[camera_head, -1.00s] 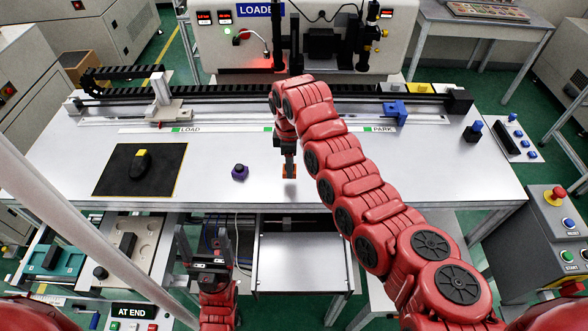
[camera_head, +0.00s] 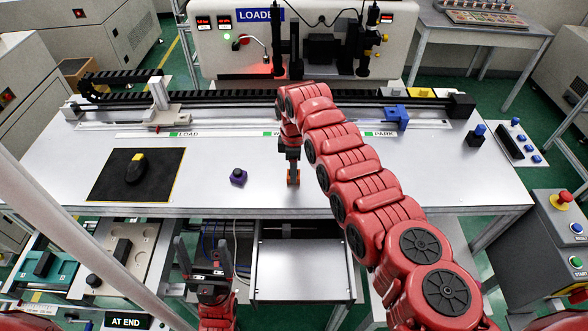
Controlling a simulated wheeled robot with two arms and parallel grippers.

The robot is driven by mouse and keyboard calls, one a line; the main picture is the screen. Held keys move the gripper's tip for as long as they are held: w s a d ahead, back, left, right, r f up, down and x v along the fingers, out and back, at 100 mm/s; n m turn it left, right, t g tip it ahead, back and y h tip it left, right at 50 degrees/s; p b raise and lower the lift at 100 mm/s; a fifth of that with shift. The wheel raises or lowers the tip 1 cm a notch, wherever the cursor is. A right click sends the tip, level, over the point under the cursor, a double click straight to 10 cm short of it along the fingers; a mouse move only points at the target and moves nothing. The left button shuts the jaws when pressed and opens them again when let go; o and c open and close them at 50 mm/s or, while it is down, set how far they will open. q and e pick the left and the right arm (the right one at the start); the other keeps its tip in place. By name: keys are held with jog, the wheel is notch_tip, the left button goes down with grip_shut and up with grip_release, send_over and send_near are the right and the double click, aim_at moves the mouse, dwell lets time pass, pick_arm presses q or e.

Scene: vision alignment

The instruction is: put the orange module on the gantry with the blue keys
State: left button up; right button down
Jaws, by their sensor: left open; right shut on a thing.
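The orange module (camera_head: 293,178) is small and mostly hidden by my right gripper (camera_head: 293,168), which is shut on it and points down over the front middle of the white table. I cannot tell whether the module touches the table. The gantry rail (camera_head: 240,98) runs along the table's back, with a grey and white carriage (camera_head: 161,111) at the left and a blue block (camera_head: 397,116) near the PARK label. Several blue keys (camera_head: 515,144) sit on a panel at the right. My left gripper (camera_head: 204,250) is open and empty, pointing up in front of the table.
A purple knob-like piece (camera_head: 238,177) stands left of the module. A black mat (camera_head: 112,178) holds a dark yellow-topped device. A blue-topped black piece (camera_head: 477,133) stands at the right. The loader machine (camera_head: 222,57) is behind the rail.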

jog(key=shift+f, duration=0.15)
jog(key=shift+c, duration=1.6)
grip_release()
jog(key=shift+r, duration=0.3)
notch_tip(320, 180, up, 4)
jog(key=b, duration=0.2)
jog(key=shift+w+f+b, duration=0.1)
jog(key=shift+f+b, duration=0.1)
jog(key=shift+b, duration=0.15)
notch_tip(320, 180, up, 8)
jog(key=b, duration=0.1)
jog(key=shift+b, duration=0.35)
